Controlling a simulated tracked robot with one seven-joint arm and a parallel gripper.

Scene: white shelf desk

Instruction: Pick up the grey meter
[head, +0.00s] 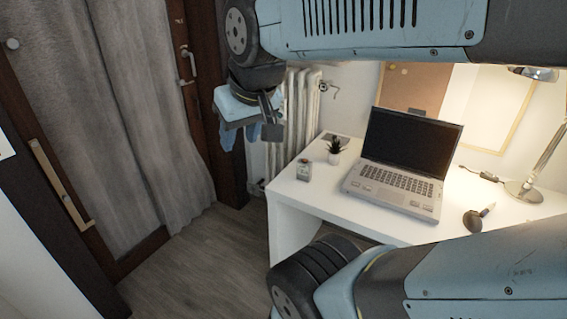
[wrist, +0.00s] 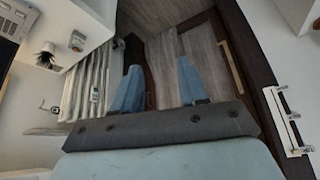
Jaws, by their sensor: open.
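A small boxy grey item, which looks like the grey meter (head: 303,170), stands on the white desk (head: 292,196) near its left front edge. It seems to show small near the upper left of the wrist view (wrist: 77,41). My gripper (head: 240,136) is in the air left of the desk, in front of the radiator, with its blue fingers pointing down. In the wrist view my gripper (wrist: 159,80) has its two fingers wide apart, with only floor and door between them. It is open, empty and clear of the meter.
A small potted plant (head: 334,156) stands close behind the meter. An open laptop (head: 398,180) is to the right. A dark-headed tool (head: 473,220) and a lamp (head: 524,191) are farther right. The radiator (head: 298,105) is behind; curtain and door are left.

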